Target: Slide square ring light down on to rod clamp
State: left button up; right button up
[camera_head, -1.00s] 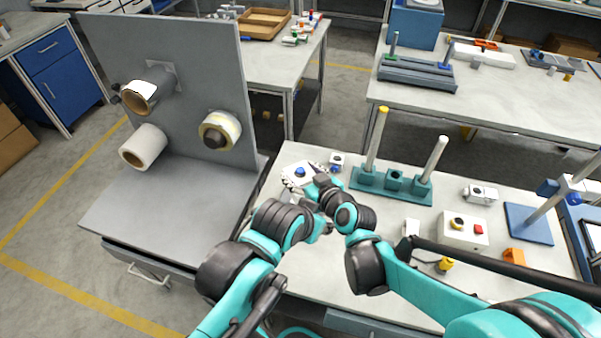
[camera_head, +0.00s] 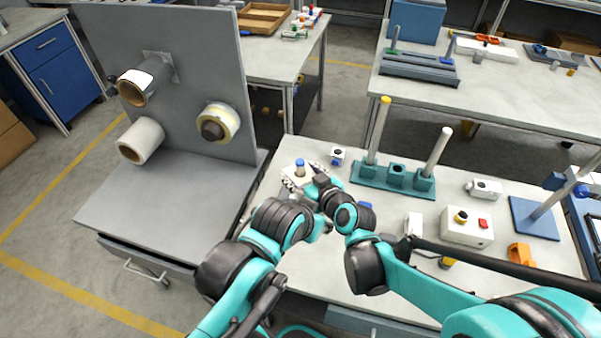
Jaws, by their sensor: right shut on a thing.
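A white, flat, square piece (camera_head: 289,171), which I take to be the square ring light, is on the table's far left part. It appears to be around a short post with a blue top (camera_head: 300,162), which I take to be the rod clamp. The post stands up through its middle. My right gripper (camera_head: 308,187) is at the square piece's near right edge and is shut on it. The fingertips are small and partly hidden. My left arm comes in from the lower left, but its gripper is hidden behind the arm links.
A teal stand (camera_head: 384,178) with two tall posts is behind and right of my right gripper. A white box with a red button (camera_head: 465,228) and a blue rod stand (camera_head: 533,219) are further right. A grey panel with rolls (camera_head: 180,50) is at left.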

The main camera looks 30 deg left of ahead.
aim_at(301, 162)
jog(key=shift+f+b, duration=0.65)
jog(key=shift+f, duration=0.25)
jog(key=shift+f+b, duration=0.35)
jog(key=shift+f, duration=0.05)
jog(key=o, duration=1.4)
jog(key=shift+c, duration=0.2)
notch_tip(301, 162, up, 10)
jog(key=shift+r, duration=0.1)
jog(key=shift+d, duration=0.1)
